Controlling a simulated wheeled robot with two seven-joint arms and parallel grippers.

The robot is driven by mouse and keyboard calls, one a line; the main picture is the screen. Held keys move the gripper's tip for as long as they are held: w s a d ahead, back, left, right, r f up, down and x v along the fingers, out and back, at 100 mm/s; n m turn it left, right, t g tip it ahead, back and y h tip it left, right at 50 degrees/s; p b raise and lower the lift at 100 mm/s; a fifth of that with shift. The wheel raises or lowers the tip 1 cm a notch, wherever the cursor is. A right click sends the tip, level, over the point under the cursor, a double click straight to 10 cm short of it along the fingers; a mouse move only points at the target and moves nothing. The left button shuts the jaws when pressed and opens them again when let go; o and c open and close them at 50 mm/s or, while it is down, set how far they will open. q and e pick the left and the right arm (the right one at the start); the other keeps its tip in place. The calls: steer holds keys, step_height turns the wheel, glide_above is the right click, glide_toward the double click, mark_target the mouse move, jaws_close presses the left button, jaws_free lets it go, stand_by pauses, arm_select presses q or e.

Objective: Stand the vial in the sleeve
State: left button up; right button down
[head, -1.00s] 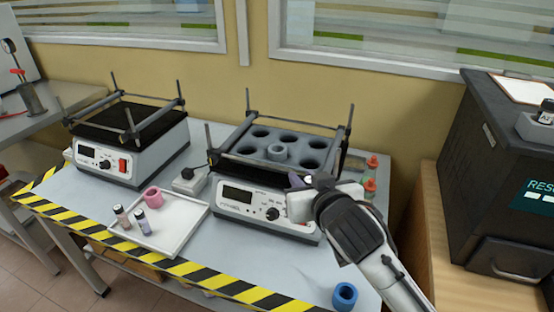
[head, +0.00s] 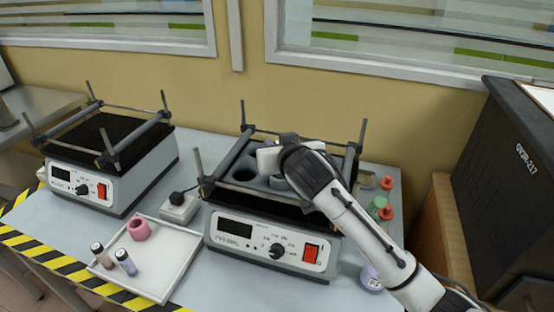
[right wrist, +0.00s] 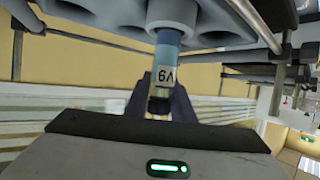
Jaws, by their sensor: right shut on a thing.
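My right gripper (head: 270,160) is over the grey rack (head: 226,178) on top of the right-hand shaker. In the right wrist view it is shut on a vial (right wrist: 163,75) with a dark cap and a white label, between dark fingers. The vial's far end meets a blue-grey part beneath the rack-like frame; how deep it sits I cannot tell. The grey ring sleeve in the rack is mostly hidden behind the gripper. A pink sleeve (head: 139,229) stands on the white tray (head: 165,272) at the left. My left gripper is not in view.
A second shaker (head: 100,185) is at the left. Posts and bars ring the rack. Orange-topped items (head: 386,196) and a lavender round thing (head: 370,279) are right of the shaker. A dark box (head: 510,190) stands farther right.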

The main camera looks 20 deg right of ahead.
step_height(320, 180, down, 4)
steer(key=shift+f, duration=0.1)
steer(key=c, duration=1.5)
jaws_free()
steer(key=shift+c, duration=0.2)
steer(key=v, duration=1.2)
steer(key=shift+d, duration=0.15)
